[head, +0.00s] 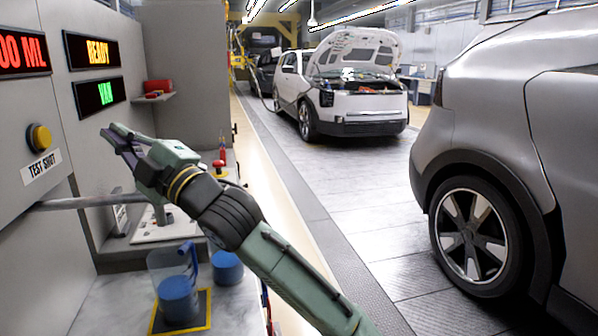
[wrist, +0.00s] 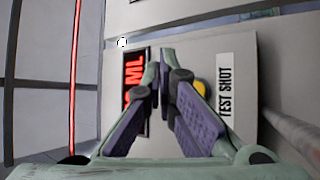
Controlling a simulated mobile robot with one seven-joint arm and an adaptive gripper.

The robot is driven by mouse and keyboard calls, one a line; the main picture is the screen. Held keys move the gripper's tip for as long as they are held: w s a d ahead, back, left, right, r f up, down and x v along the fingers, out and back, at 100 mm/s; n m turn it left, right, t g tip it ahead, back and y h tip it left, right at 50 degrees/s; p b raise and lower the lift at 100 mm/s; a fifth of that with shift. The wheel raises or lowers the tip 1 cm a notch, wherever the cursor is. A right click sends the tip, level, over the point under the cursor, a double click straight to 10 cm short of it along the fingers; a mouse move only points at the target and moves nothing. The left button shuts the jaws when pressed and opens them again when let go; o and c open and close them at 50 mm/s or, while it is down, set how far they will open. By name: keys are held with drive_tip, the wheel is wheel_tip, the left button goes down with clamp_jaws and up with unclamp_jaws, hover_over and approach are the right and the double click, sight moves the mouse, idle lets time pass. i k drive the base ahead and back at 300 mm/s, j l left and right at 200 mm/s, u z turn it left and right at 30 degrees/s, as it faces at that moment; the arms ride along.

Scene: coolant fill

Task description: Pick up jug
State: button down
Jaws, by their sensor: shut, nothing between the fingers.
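The jug (head: 178,283) is clear, with blue contents and a blue handle. It stands upright on a dark, yellow-edged mat (head: 204,316) on the counter at the lower left of the head view. My gripper (head: 114,134) is shut and empty, raised well above and to the left of the jug, in front of the panel wall. In the wrist view my fingertips (wrist: 166,58) are together before the panel with the yellow button (wrist: 201,88) and the TEST SHOT label (wrist: 225,98). The jug does not show in the wrist view.
A blue container (head: 227,267) stands close behind the jug to its right. A grey pipe (head: 90,201) sticks out from the wall above the counter. A white plate with fittings (head: 165,228) lies behind. A grey car (head: 500,150) stands at right.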

sight(173, 268)
drive_tip(key=l, duration=0.65)
drive_tip(key=k+l+u, duration=0.15)
drive_tip(key=l, duration=0.45)
drive_tip(key=l+u, duration=0.2)
drive_tip(key=l, duration=0.2)
drive_tip(key=k+l+u, duration=0.1)
drive_tip(key=l+u, duration=0.15)
drive_tip(key=l, duration=0.15)
